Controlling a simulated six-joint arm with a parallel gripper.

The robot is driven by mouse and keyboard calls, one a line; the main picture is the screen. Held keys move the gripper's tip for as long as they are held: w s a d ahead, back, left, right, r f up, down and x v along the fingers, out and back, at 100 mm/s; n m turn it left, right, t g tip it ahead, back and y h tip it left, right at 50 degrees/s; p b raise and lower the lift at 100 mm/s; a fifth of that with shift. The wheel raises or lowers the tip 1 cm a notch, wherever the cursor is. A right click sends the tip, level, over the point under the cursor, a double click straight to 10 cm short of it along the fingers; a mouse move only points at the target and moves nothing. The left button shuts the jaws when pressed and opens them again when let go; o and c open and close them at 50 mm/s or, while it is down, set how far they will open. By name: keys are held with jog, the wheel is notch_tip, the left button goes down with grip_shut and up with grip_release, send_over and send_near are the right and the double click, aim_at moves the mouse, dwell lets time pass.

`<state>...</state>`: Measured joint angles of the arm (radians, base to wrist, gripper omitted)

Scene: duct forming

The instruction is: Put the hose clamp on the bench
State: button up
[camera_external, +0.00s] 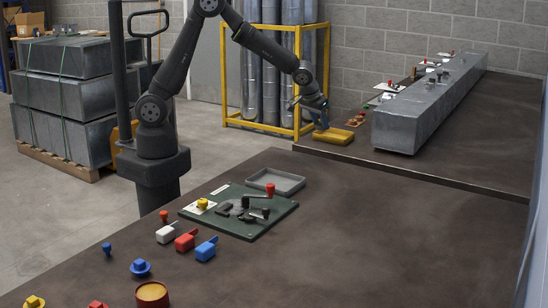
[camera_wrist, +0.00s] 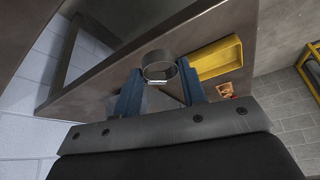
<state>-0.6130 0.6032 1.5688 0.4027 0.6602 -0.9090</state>
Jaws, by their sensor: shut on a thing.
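The hose clamp (camera_wrist: 159,66) is a grey metal ring. It sits between the two blue fingers of my gripper (camera_wrist: 160,80), which is shut on it, in the wrist view. In the external view my gripper (camera_external: 319,116) hangs near the left end of the back bench (camera_external: 460,165), just above or beside a yellow tray (camera_external: 333,137); the clamp is too small to make out there. The yellow tray lies right of the clamp in the wrist view (camera_wrist: 220,60). The front bench (camera_external: 390,240) is dark brown.
A long grey duct (camera_external: 420,105) lies on the back bench with several small parts behind it. A green board (camera_external: 245,230), a grey tray (camera_external: 275,181) and several coloured pieces are on the front bench. The front bench's right side is clear.

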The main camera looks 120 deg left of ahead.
send_over(327, 146)
jog(key=d, duration=0.2)
jog(key=f, duration=0.7)
jog(key=shift+s+a, duration=0.15)
jog(key=shift+s, duration=0.1)
jog(key=shift+f, duration=1.9)
jog(key=shift+f, duration=0.1)
jog(key=o, duration=1)
jog(key=shift+c, duration=0.2)
jog(key=v, duration=1.2)
